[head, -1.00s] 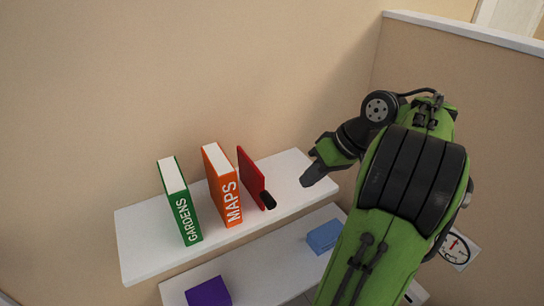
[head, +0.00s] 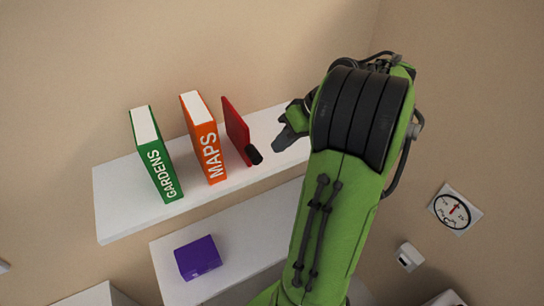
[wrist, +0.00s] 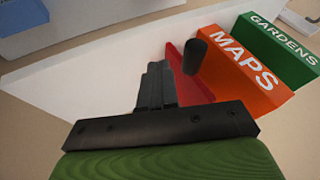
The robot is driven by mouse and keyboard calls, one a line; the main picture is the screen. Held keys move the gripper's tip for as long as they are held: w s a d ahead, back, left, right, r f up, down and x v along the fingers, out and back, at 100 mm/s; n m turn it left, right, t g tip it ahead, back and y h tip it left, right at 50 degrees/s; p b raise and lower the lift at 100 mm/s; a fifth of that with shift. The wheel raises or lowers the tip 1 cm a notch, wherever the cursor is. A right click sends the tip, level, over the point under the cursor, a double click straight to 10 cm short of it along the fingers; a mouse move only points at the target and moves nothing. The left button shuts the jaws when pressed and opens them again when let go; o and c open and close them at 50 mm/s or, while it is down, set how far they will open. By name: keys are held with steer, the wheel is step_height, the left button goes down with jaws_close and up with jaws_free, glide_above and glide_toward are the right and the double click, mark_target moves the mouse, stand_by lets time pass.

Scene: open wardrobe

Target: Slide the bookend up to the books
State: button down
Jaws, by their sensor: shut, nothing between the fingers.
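The bookend (head: 235,124) is a thin red upright plate with a black knob (head: 254,155) on its front edge. It stands on the white upper shelf, right of the orange MAPS book (head: 204,138), with a narrow gap between them. The green GARDENS book (head: 155,155) stands further left, apart from MAPS. My gripper (head: 280,145) is shut and empty, just right of the bookend and apart from its knob in the head view. In the wrist view my gripper (wrist: 157,85) is beside the red plate (wrist: 184,75); whether they touch I cannot tell.
The upper shelf (head: 115,205) is bare left of GARDENS. A purple box (head: 198,258) sits on the lower shelf (head: 245,240). A blue box (wrist: 60,18) shows at the wrist view's upper left. A dial (head: 455,208) is on the right wall.

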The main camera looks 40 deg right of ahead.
mark_target(254, 158)
steer(key=shift+w+a+f, duration=0.1)
steer(key=shift+w+a, duration=0.1)
steer(key=shift+a, duration=0.5)
steer(key=shift+w+a, duration=0.15)
steer(key=shift+a, duration=0.5)
steer(key=a+b, duration=0.1)
steer(key=a, duration=0.1)
steer(key=w+a, duration=0.1)
steer(key=a, duration=0.1)
steer(key=shift+w+a+b, duration=0.15)
steer(key=shift+a+b, duration=0.15)
steer(key=shift+b, duration=0.05)
steer(key=shift+d, duration=0.2)
